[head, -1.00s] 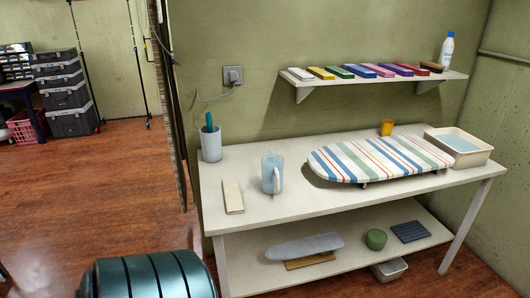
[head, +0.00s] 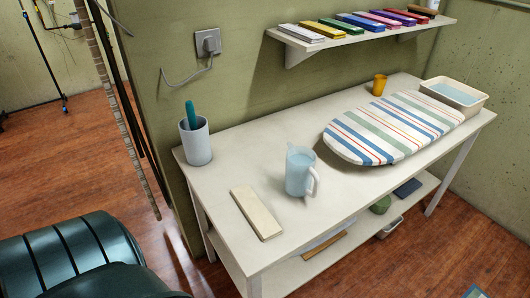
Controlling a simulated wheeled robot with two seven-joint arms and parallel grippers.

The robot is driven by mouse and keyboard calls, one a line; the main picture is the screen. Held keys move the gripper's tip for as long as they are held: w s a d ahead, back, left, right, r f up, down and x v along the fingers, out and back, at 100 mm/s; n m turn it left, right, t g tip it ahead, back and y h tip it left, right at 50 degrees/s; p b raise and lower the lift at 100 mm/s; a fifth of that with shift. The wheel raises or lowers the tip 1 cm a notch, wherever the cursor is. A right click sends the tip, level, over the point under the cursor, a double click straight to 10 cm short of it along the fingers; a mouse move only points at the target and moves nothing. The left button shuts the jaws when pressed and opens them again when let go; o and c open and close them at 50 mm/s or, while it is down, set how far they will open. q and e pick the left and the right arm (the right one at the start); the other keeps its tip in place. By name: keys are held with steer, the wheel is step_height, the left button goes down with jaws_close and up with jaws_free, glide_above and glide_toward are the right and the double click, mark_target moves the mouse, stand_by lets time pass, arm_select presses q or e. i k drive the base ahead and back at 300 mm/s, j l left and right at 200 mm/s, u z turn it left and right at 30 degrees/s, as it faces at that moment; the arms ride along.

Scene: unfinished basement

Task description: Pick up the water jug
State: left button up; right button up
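The water jug (head: 299,172) is a pale blue, see-through jug with a light handle on its right side. It stands upright on the white table (head: 222,185), near the middle of the left half. Nothing touches it. Neither of my grippers shows in the head view.
A cream block (head: 256,213) lies left of the jug. A white cup (head: 196,144) with a teal handle stands at the table's left end. A striped ironing board (head: 394,127), orange cup (head: 379,85) and basin (head: 455,95) are to the right. A wall shelf (head: 340,42) hangs above.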

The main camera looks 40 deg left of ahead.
mark_target(300, 161)
steer(key=j, duration=0.8)
steer(key=k+j, duration=0.15)
steer(key=j, duration=1.45)
steer(key=k, duration=0.05)
